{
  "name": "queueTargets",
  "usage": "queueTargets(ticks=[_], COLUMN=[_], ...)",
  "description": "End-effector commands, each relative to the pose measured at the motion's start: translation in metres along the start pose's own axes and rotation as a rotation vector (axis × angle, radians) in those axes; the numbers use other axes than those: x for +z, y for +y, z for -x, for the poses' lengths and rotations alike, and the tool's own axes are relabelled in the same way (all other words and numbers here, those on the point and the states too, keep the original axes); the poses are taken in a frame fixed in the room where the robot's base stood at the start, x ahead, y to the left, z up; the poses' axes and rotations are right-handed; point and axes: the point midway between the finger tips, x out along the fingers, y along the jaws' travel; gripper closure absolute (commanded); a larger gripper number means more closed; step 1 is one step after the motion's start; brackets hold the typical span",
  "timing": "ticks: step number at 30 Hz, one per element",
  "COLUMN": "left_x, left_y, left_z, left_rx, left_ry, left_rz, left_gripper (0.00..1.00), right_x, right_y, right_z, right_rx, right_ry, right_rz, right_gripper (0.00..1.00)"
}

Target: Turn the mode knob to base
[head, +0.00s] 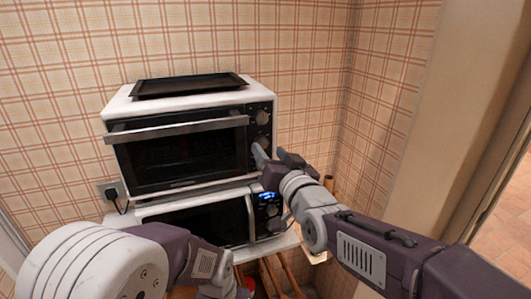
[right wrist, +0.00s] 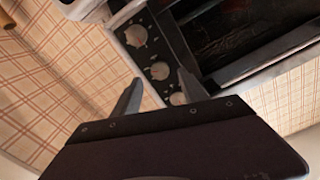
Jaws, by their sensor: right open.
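The white toaster oven (head: 118,108) has a dark glass door and a black side panel with round knobs. In the head view an upper knob (head: 262,117) and a middle knob (head: 261,141) show; the lower panel is hidden by my right gripper (head: 272,154). In the right wrist view the knobs form a slanted row, including a middle one (right wrist: 159,71) between the fingertips in the picture. Contact cannot be told, and no label shows which is the mode knob. My right gripper (right wrist: 160,78) is open and empty. My left arm shows, but its gripper jaws do not.
A black tray (head: 188,86) lies on top of the oven. A microwave (head: 205,222) with a blue lit display stands beneath it. A wall socket with a plug (head: 110,190) is at left. The plaid wall is close behind; a doorway opens at far right.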

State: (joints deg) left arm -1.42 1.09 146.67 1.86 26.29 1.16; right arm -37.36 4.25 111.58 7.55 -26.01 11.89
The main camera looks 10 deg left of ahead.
Motion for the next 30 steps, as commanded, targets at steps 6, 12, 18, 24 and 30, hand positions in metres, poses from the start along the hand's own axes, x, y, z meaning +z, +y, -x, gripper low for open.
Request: queueTargets(ticks=[6,12,18,24,30], left_x=[0.002,0.002,0.002,0.002,0.002], left_y=[0.000,0.000,0.000,0.000,0.000], left_z=[-0.020,-0.021,-0.020,-0.020,-0.020], left_rx=[0.000,0.000,0.000,0.000,0.000], left_ry=[0.000,0.000,0.000,0.000,0.000], left_rz=[0.000,0.000,0.000,0.000,0.000], left_gripper=[1.00,1.00,1.00,1.00,1.00], right_x=[0.002,0.001,0.000,-0.002,0.099], right_y=[0.000,0.000,0.001,0.094,0.239], right_z=[0.041,0.051,0.051,0.052,0.112], right_rx=[-0.001,-0.001,0.001,0.192,0.516], right_ry=[0.003,0.000,0.000,0.005,-0.302], right_rz=[-0.001,-0.001,-0.001,-0.001,-0.030], right_gripper=[0.50,0.50,0.50,0.50,0.50])
